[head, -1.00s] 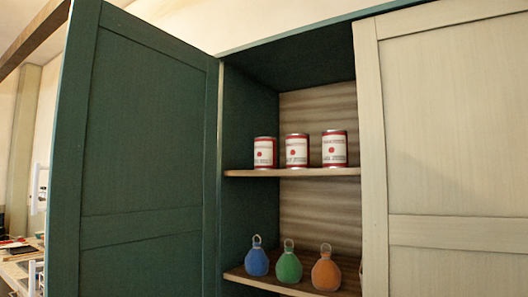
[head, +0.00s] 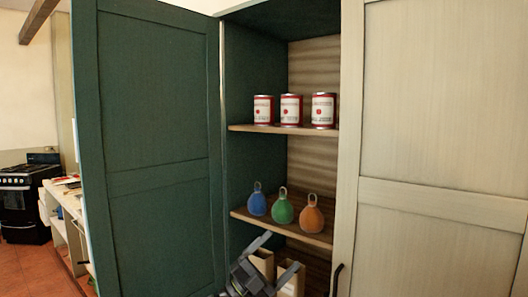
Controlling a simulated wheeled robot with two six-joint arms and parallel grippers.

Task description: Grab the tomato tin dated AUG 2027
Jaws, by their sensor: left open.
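Three red-and-white tins stand in a row on the upper shelf in the head view: a left tin (head: 263,110), a middle tin (head: 291,110) and a right tin (head: 323,110). Their labels carry a red dot and small print, too small to read, so I cannot tell which is dated AUG 2027. My left gripper (head: 283,258) is open and empty at the bottom, in front of the lower part of the cabinet, well below the tins. My right gripper is not in view.
The green left door (head: 150,140) stands open; the pale right door (head: 440,120) covers the cabinet's right side. Blue (head: 257,203), green (head: 282,211) and orange (head: 311,217) ringed objects stand on the shelf (head: 250,218) below the tins. Pale boxes (head: 262,262) sit lower, behind my gripper.

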